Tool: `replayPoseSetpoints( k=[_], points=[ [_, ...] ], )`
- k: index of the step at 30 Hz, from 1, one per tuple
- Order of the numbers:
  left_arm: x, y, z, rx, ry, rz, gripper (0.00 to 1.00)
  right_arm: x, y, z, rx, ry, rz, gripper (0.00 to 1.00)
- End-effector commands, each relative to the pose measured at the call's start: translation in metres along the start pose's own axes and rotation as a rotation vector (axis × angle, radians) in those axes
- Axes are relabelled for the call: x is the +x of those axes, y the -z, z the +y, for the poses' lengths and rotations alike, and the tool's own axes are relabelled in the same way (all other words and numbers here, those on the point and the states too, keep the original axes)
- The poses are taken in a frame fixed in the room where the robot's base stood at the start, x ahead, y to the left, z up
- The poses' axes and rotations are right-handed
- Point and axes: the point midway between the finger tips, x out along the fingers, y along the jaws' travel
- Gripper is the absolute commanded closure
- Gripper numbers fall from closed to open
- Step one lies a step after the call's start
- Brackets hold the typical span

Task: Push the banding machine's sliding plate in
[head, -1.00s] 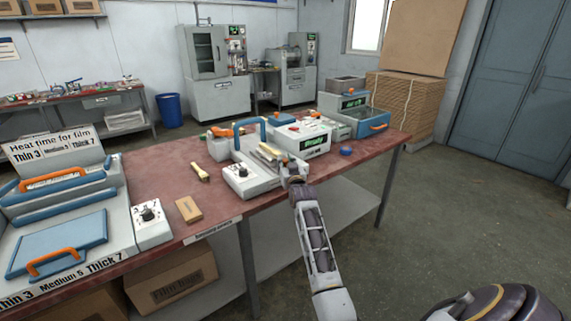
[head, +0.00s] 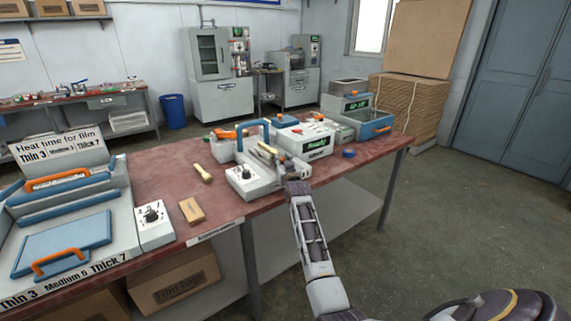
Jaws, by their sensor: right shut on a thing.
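The banding machine (head: 304,142), a light box with a green "Ready" display, stands on the red bench. Its sliding plate (head: 264,159) is small in view beside a white control box with a dial (head: 247,178); slim pale pieces lie over it. My right gripper (head: 280,168) is at the near end of the plate, low beside the machine's front. It is shut on the plate there, though the contact is small and partly hidden by my wrist. My left gripper is not in view.
A blue arched handle (head: 265,131) rises behind the plate. A film sealer (head: 75,225), a small wooden block (head: 192,210) and a wooden-handled tool (head: 202,173) lie to the left. A blue tape roll (head: 348,153) lies right of the machine.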

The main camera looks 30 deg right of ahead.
Motion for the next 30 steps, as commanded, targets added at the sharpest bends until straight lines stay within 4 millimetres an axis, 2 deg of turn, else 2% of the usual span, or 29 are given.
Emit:
replayPoseSetpoints(
  k=[10,11,15,30],
  points=[
    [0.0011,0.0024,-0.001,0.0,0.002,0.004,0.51,0.0017,0.0006,-0.0006,-0.001,0.0,0.0,1.0],
    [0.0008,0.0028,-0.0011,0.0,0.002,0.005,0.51,0.0016,0.0005,-0.0005,-0.001,0.0,0.0,0.69],
    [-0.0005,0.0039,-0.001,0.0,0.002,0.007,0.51,0.0016,0.0004,-0.0006,-0.001,0.0,0.0,0.52],
    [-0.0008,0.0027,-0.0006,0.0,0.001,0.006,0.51,-0.0021,-0.0002,-0.0007,-0.001,0.0,0.0,0.52]
  ],
)
